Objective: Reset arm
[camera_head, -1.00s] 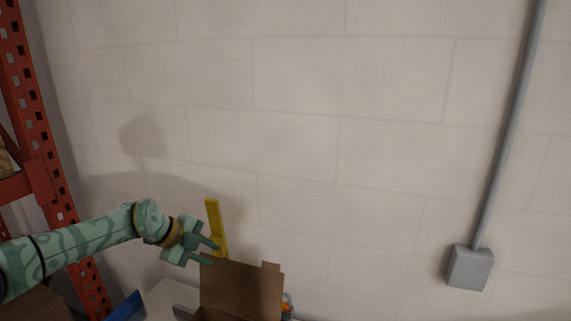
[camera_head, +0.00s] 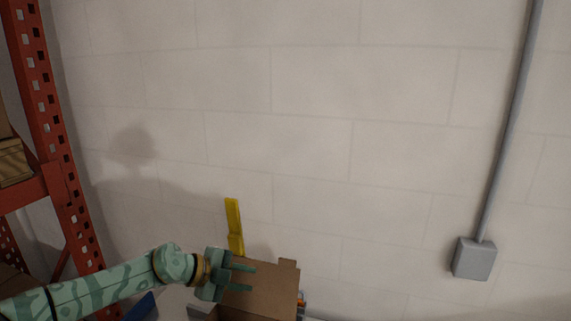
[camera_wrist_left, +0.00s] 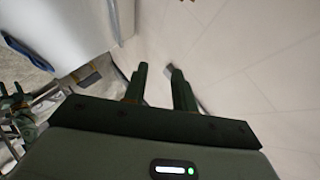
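My left gripper (camera_head: 252,278) shows in the head view at the end of my green-patterned arm, which comes in from the lower left. Its two fingers point right, apart and with nothing between them. They overlap the open cardboard box (camera_head: 270,283) in the picture; I cannot tell whether they touch it. In the left wrist view the same gripper (camera_wrist_left: 158,70) shows two dark fingers with a gap and pale floor or wall beyond. My right gripper is not in the head view; small dark green parts at the wrist view's left edge may belong to it.
A yellow upright piece (camera_head: 234,228) stands behind the box. An orange rack post (camera_head: 60,150) rises at the left. A grey electrical box (camera_head: 474,259) with a conduit is on the wall at the right. The wall between is bare.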

